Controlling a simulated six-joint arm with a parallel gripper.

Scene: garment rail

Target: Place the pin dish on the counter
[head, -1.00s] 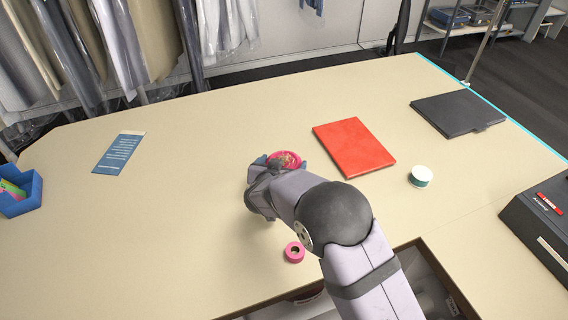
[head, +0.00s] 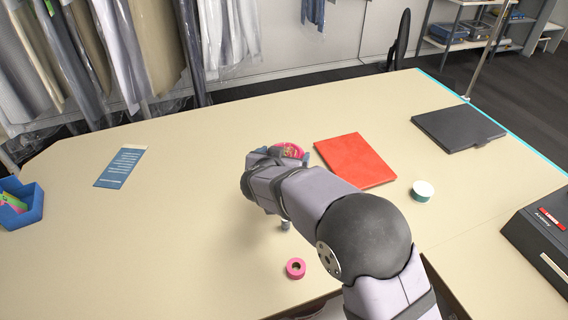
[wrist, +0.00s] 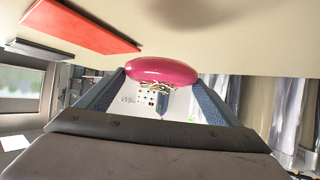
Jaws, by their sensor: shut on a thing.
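The pin dish (head: 290,149) is a pink round dish, seen beyond my wrist near the middle of the counter (head: 200,225). My gripper (wrist: 161,78) is shut on it, a blue-grey finger at each side. In the wrist view the dish (wrist: 162,70) shows its smooth pink outside, with small gold and brown bits at its rim. The wrist picture is upside down, with the counter at the top. My arm hides part of the dish in the head view. I cannot tell how far it is above the counter.
A red book (head: 356,160) lies just right of the dish. A white-green tin (head: 422,190), a black folder (head: 457,127) and a black case (head: 543,235) are farther right. Pink tape (head: 296,268) and a small grey object (head: 285,225) are nearer me. The left counter is mostly clear.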

